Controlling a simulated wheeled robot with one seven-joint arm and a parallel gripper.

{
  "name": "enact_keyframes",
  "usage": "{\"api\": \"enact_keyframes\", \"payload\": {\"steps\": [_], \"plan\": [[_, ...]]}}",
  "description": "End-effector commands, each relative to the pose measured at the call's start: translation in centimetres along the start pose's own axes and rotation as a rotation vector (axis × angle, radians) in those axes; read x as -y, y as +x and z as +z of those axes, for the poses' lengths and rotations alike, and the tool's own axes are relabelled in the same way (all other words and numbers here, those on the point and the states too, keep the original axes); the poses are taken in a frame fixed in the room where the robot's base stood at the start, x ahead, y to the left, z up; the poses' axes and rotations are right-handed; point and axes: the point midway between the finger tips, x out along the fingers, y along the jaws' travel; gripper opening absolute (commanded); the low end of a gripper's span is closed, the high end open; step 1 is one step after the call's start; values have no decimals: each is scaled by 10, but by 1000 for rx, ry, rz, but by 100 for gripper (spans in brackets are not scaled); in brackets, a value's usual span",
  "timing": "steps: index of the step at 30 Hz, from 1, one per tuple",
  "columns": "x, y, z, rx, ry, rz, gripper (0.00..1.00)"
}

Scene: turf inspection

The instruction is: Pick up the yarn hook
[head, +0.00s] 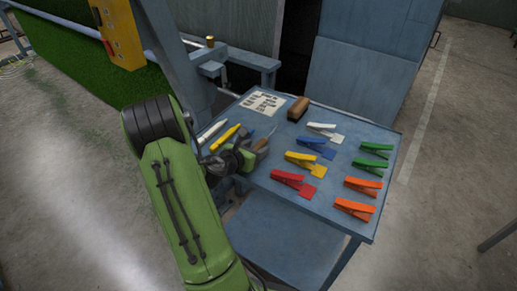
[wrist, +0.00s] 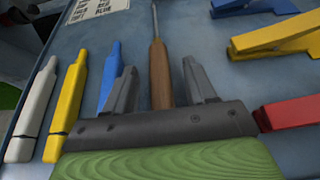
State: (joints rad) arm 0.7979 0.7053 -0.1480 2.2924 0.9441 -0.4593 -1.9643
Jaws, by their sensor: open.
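The yarn hook, with a brown wooden handle (wrist: 160,75) and a thin metal shaft (wrist: 154,18), lies on the blue-grey table in the wrist view. Its shaft points away from me. My gripper (wrist: 159,68) is open, with one finger on each side of the handle and a visible gap on both sides. The gripper body hides the near end of the handle. In the head view my gripper (head: 254,150) is low over the left part of the table and hides most of the hook. I cannot tell whether the fingers are at handle height.
White (head: 212,131), yellow (head: 225,138) and blue markers (wrist: 108,75) lie left of the hook. Several coloured clips lie to the right, the red one (wrist: 290,113) close to my gripper. A printed card (head: 262,102) and brown brush (head: 298,109) lie at the back of the table (head: 335,222).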

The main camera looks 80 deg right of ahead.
Motion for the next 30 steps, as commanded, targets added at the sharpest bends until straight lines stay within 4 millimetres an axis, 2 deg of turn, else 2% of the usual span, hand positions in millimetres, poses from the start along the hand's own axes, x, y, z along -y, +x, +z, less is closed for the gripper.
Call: {"api": "enact_keyframes", "payload": {"steps": [5,6,16,23,26,30], "plan": [[-1,0,0,-1,-1,2,55],[-1,0,0,0,-1,2,52],[-1,0,0,0,-1,2,2],[-1,-1,2,1,0,2,0],[-1,-6,16,3,1,2,0],[-1,-21,52,4,4,3,0]]}}
